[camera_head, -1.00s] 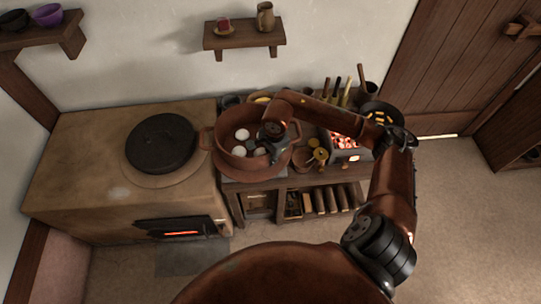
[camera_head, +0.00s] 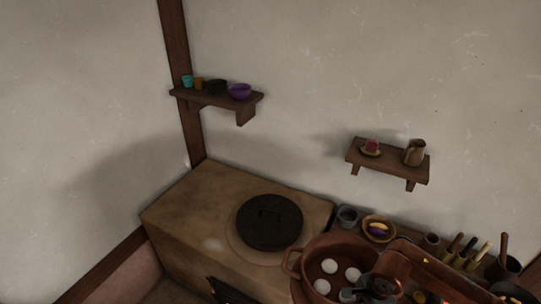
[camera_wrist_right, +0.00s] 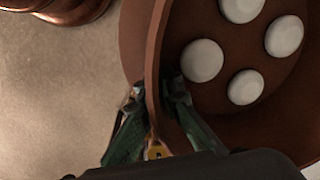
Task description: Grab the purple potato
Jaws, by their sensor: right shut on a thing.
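A purple item (camera_head: 376,232), which looks like the purple potato, lies beside a yellow one in a shallow bowl (camera_head: 366,220) behind the large pot. The brown pot (camera_head: 313,258) holds several white round things (camera_head: 329,266) and also fills the right of the right wrist view (camera_wrist_right: 134,45). My right gripper (camera_wrist_right: 156,92) is shut on the pot's wall, one finger inside and one outside. In the head view the gripper (camera_head: 380,287) is at the pot's right side, apart from the purple item. My left gripper is out of view.
A stove with a black lid (camera_head: 268,222) stands left of the pot. A grey cup (camera_head: 347,217) is beside the bowl. Wall shelves hold a purple bowl (camera_head: 240,91) and a jug (camera_head: 414,152). Several upright tools (camera_head: 470,250) crowd the right.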

